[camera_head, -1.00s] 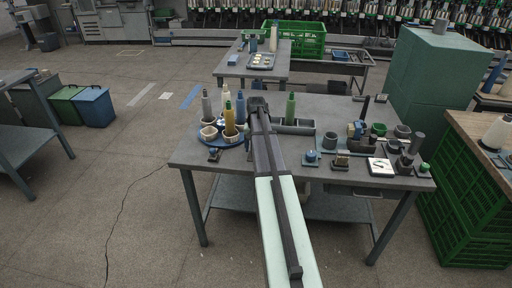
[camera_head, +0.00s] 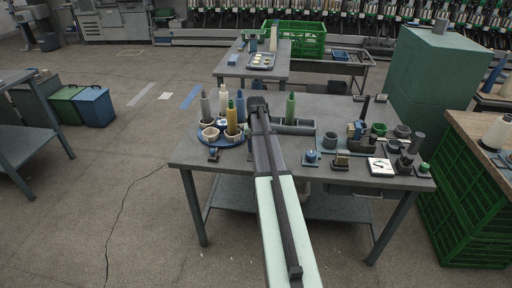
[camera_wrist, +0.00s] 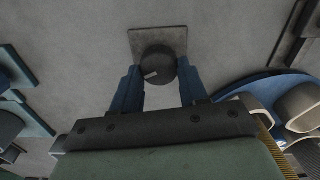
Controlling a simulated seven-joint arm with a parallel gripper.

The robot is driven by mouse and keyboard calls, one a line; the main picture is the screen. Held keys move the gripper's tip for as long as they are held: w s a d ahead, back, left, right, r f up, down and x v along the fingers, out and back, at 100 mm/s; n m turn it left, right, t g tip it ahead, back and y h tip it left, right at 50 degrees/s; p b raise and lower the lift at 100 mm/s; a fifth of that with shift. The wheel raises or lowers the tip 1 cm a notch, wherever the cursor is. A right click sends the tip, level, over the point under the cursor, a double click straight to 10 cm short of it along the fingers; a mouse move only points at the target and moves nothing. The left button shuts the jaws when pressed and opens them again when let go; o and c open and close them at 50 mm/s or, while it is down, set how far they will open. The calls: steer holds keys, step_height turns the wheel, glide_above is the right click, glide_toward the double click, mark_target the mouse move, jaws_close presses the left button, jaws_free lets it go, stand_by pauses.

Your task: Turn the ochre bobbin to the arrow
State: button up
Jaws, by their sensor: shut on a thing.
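Grey, cream and blue bobbins (camera_head: 240,106) and pale cups (camera_head: 210,133) share the turntable. Its blue rim (camera_wrist: 262,84) shows at the right in the wrist view. My gripper (camera_wrist: 160,68) is shut on a round dark knob (camera_wrist: 157,62) with a pale pointer line, on a square grey plate (camera_wrist: 172,37). In the head view my arm end hides the knob. I cannot make out the arrow for certain; a small dark block (camera_head: 214,155) sits before the turntable.
A green bobbin (camera_head: 290,105) stands by a grey tray (camera_head: 295,128) right of my arm. A white card with a dark mark (camera_head: 380,167) and several small fixtures fill the table's right side. The table's front left is mostly bare.

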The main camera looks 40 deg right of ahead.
steer(key=shift+w+a+n, duration=0.1)
steer(key=shift+n, duration=3)
steer(key=o, duration=1.1)
steer(key=shift+c, duration=0.2)
steer(key=shift+r, duration=0.1)
step_height(320, 180, up, 14)
steer(key=shift+f, duration=0.2)
